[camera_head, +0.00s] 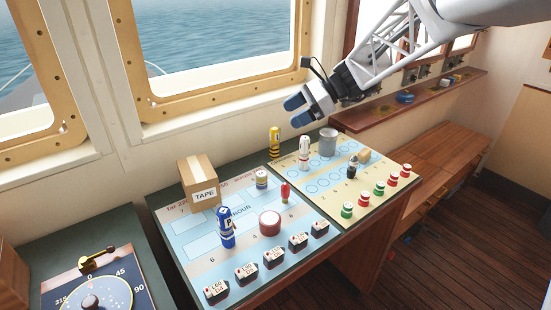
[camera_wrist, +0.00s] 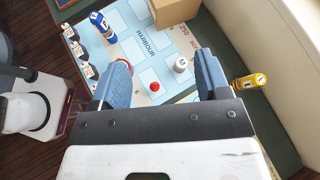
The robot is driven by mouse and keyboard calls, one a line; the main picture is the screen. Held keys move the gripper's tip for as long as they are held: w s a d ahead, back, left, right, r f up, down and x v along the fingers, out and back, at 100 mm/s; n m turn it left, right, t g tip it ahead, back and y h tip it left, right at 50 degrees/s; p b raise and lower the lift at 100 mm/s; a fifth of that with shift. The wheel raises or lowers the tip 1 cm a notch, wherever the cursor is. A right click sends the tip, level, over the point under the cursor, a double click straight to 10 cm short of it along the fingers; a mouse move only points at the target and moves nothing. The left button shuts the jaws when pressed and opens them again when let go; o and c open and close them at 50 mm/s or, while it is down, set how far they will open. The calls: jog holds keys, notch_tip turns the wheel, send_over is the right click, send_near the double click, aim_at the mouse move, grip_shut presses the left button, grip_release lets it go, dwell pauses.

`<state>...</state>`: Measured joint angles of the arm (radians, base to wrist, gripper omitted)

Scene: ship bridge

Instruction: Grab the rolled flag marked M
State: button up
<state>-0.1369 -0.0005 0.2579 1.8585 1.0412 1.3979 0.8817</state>
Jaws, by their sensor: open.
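I cannot read an M for certain on any. My gripper (camera_head: 297,110) is open and empty, above the table's back edge. The yellow roll (camera_wrist: 250,81) is right of the right finger.
A cardboard box marked TAPE (camera_head: 199,182) stands at the back left. A red round thing (camera_head: 269,223), a small red piece (camera_head: 286,191) and a grey cup (camera_head: 327,142) stand among the rolls. Several dark labelled blocks (camera_head: 246,273) line the front. Window frames rise behind.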

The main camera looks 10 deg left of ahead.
jog(key=w+a+f+m+y, duration=0.1)
jog(key=w+a+m+y, duration=0.15)
jog(key=w, duration=0.25)
send_near(261, 179)
jog(key=w+a+f, duration=0.1)
jog(key=a, duration=0.1)
jog(key=shift+w+a+f+n+g+h, duration=0.3)
jog(key=shift+w+f+n+h, duration=0.05)
jog(key=shift+f, duration=0.05)
jog(key=shift+x, duration=1.3)
jog(key=shift+x, duration=2.6)
